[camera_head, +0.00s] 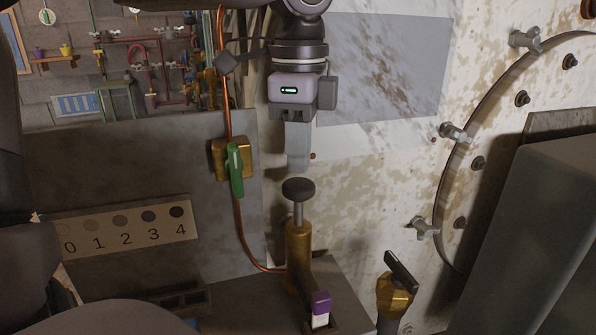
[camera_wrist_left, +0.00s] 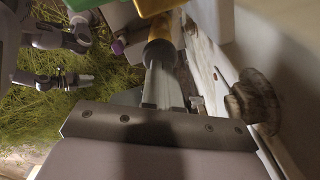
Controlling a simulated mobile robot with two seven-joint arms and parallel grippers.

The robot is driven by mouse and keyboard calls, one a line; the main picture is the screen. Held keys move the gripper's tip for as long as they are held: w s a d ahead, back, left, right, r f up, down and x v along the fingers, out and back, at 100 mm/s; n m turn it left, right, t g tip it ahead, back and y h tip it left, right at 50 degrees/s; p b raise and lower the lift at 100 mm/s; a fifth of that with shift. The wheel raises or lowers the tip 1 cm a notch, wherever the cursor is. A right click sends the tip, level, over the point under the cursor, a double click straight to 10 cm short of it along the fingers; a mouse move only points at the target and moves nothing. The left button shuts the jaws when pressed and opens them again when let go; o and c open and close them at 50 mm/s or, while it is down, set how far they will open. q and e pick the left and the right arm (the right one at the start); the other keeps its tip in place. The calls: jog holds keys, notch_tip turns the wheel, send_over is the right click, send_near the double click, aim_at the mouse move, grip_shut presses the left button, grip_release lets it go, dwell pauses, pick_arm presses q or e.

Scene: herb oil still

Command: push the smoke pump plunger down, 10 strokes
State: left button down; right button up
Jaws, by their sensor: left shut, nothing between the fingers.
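The smoke pump stands upright in the head view, with a brass barrel (camera_head: 298,250), a thin grey rod and a round black plunger knob (camera_head: 298,190). A length of rod shows between knob and barrel, so the plunger is up. My left gripper (camera_head: 298,166) points down just above the knob, its fingers shut and empty. A small gap seems to show between fingertips and knob.
A green-handled valve (camera_head: 236,170) on a copper pipe is left of the pump. A purple-topped piece (camera_head: 321,303) sits at its foot, and a brass valve with a dark handle (camera_head: 396,285) stands right. A numbered plate (camera_head: 125,228) is at left. The stained pale wall rises behind.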

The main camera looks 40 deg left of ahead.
aim_at(299, 184)
pick_arm(q)
notch_tip(299, 184, up, 6)
jog(key=p, duration=0.4)
jog(key=shift+f, duration=0.1)
dwell(0.5)
